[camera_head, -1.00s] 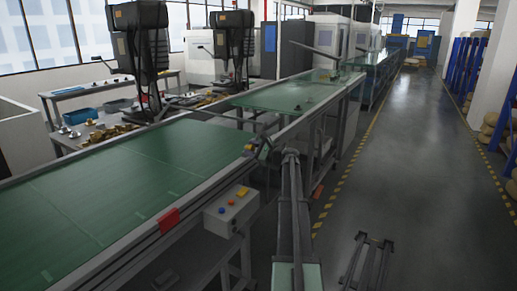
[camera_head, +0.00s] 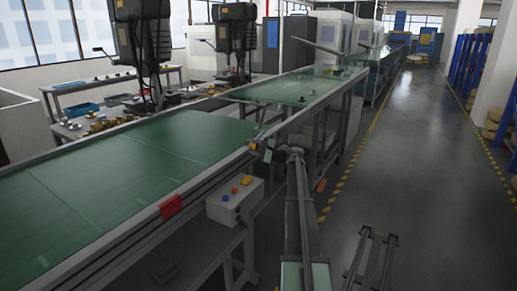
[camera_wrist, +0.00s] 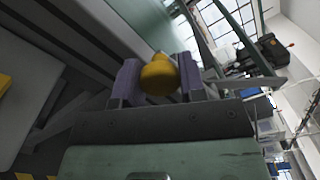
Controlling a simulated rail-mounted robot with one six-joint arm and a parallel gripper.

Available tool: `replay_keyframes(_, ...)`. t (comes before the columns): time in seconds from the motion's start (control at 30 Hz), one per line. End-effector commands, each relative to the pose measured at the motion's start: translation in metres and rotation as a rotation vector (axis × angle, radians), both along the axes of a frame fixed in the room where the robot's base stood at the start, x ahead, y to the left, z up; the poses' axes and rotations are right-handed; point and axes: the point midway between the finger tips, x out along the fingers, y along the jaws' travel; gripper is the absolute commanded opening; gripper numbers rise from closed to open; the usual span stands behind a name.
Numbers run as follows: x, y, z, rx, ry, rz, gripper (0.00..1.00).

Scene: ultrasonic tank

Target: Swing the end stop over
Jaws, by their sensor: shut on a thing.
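In the head view my gripper (camera_head: 265,150) is at the near conveyor's right-hand rail, by the belt's far end. Yellow shows there beside it (camera_head: 253,146). A grey flat bar (camera_wrist: 245,83) runs to the right behind the fingers in the wrist view; I cannot tell whether it is the end stop's arm. The end stop's angle is unclear in the head view.
The green belt (camera_head: 110,180) is clear. A red tag (camera_head: 171,205) and a button box (camera_head: 235,201) are on its near side. A second conveyor (camera_head: 300,88) continues beyond, with a raised grey bar (camera_head: 315,47). The floor aisle (camera_head: 410,150) on the right is free.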

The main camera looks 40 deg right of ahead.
Motion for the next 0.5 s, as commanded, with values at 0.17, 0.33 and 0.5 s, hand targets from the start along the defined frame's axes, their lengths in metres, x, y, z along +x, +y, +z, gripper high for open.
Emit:
replay_keyframes(0.17,-0.0012,0.0006,-0.0016,-0.004,0.004,0.001,0.0)
replay_keyframes(0.33,-0.0012,0.0006,-0.0016,-0.003,0.003,0.001,0.58)
replay_keyframes(0.5,-0.001,0.0004,-0.0012,-0.002,0.003,0.0,0.64)
